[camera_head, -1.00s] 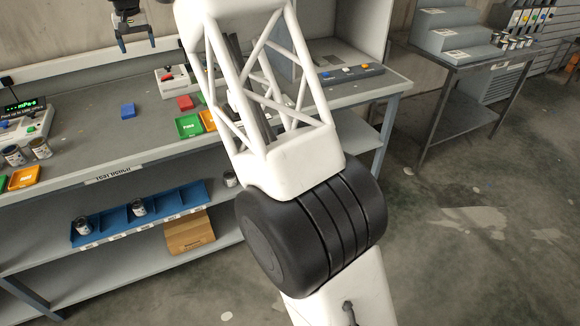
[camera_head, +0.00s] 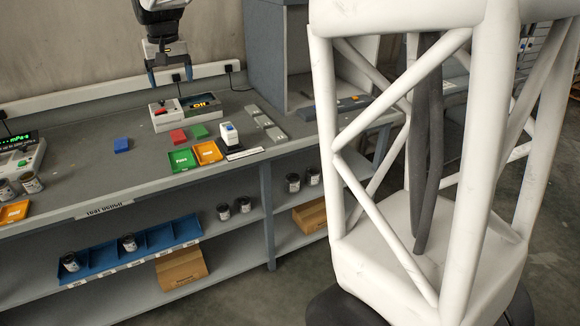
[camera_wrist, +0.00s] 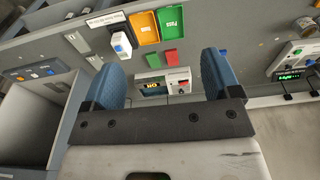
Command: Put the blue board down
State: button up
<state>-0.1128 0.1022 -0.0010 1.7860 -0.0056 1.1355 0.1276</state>
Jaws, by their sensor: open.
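The blue board (camera_head: 122,145) lies on the grey bench top (camera_head: 80,165), left of the red board (camera_head: 179,136) and the green board (camera_head: 199,131). It also shows as a small blue piece in the wrist view (camera_wrist: 194,33). My gripper (camera_head: 170,76) hangs above the back of the bench, over the tester with a lit display (camera_head: 203,107). It is higher than the blue board, right of it and apart from it. Its blue fingers are spread with nothing between them, as the wrist view also shows (camera_wrist: 160,78).
A green tray (camera_head: 183,160) and an orange tray (camera_head: 208,152) lie near the front edge, beside a white-and-blue device (camera_head: 229,134). A grey booth (camera_head: 280,50) stands at the right. A meter (camera_head: 20,155) and cans stand at the left. Bare bench lies around the blue board.

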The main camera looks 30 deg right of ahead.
jog(key=s+d+f, duration=0.1)
jog(key=s+d, duration=0.2)
jog(key=s, duration=0.9)
jog(key=s+d+f, duration=0.1)
jog(key=s+d, duration=0.2)
jog(key=s, duration=0.9)
jog(key=s+d+f, duration=0.1)
jog(key=s+f, duration=0.2)
jog(key=s, duration=0.4)
jog(key=s+f, duration=0.4)
jog(key=s, duration=0.2)
jog(key=s+d+f+t, duration=0.1)
jog(key=s+f, duration=0.2)
jog(key=s, duration=0.4)
jog(key=shift+s+d+f, duration=0.35)
jog(key=shift+f, duration=0.05)
jog(key=shift+o, duration=0.5)
jog(key=shift+w+r, duration=0.1)
